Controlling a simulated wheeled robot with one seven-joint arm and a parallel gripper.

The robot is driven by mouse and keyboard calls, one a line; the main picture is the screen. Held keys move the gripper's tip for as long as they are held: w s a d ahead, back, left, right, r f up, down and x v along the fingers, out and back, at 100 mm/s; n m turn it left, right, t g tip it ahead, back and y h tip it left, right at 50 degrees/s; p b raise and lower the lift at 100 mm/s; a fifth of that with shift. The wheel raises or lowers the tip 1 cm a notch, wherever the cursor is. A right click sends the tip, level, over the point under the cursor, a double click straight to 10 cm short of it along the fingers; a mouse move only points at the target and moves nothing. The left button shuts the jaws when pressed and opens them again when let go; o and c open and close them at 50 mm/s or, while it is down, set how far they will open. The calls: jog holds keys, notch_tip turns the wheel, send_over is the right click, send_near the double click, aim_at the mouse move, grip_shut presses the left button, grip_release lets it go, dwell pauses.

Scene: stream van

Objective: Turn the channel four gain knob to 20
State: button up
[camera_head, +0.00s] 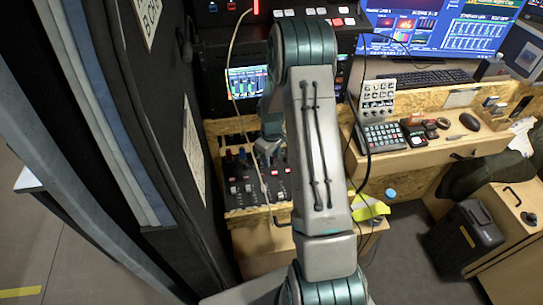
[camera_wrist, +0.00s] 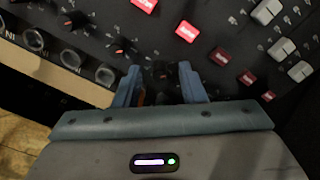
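The black mixer panel (camera_head: 240,203) lies at the lower middle of the head view, partly behind my arm. In the wrist view its dark face (camera_wrist: 205,55) fills the upper part. A row of small dark knobs runs diagonally there: one at the top left (camera_wrist: 76,21), one with an orange mark (camera_wrist: 122,48), and one (camera_wrist: 161,71) between my fingertips. No readable label shows which is channel four. My gripper (camera_wrist: 160,78) has its two blue fingers apart on either side of that last knob, with gaps visible. In the head view my gripper (camera_head: 268,150) is small and partly hidden.
Round sockets (camera_wrist: 70,60) line the panel beside the knobs. Red buttons (camera_wrist: 186,31) and light grey switches (camera_wrist: 283,48) sit on the other side. A cable (camera_head: 250,135) hangs across the panel. A dark wall panel (camera_head: 150,130) stands close on the left; a wooden desk (camera_head: 440,150) is at right.

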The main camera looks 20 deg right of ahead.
jog(key=shift+f, duration=0.1)
jog(key=shift+c, duration=0.4)
grip_shut()
